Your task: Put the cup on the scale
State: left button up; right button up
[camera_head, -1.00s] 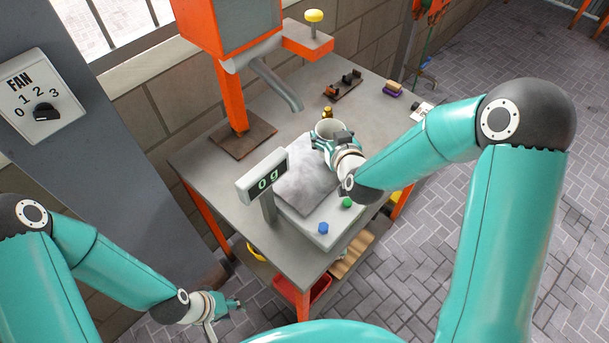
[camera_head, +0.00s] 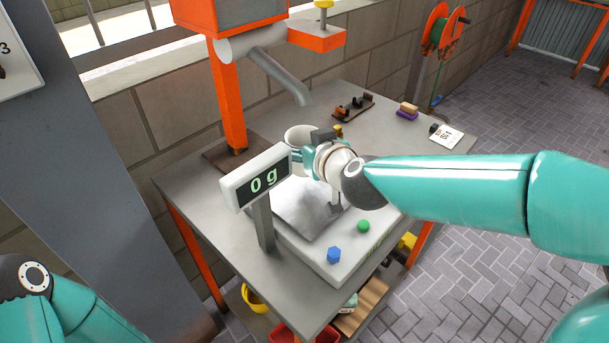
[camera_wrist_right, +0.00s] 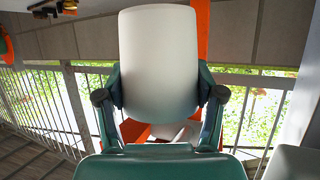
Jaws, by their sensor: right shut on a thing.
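The white cup (camera_head: 296,136) is held in my right gripper (camera_head: 309,158), beyond the scale's back edge and below the spout's end in the head view. My right gripper is shut around its sides; the right wrist view shows the cup (camera_wrist_right: 158,60) between both fingers (camera_wrist_right: 160,98). The scale has a metal plate (camera_head: 308,218) on a pale body (camera_head: 322,262), and its display (camera_head: 262,180) reads 0 g. The wrist hides part of the plate. The cup appears raised and apart from the plate. My left gripper is out of view.
A grey spout (camera_head: 283,76) hangs from an orange stand (camera_head: 227,98) close to the cup. A blue knob (camera_head: 333,255) and a green knob (camera_head: 363,226) sit on the scale's front. The table (camera_head: 195,190) is bare at left.

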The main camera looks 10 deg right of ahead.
notch_tip(320, 180, down, 5)
jog(key=b, duration=0.2)
jog(key=shift+r+b, duration=0.2)
jog(key=shift+b, duration=0.15)
jog(key=shift+r, duration=0.15)
jog(key=o, duration=0.9)
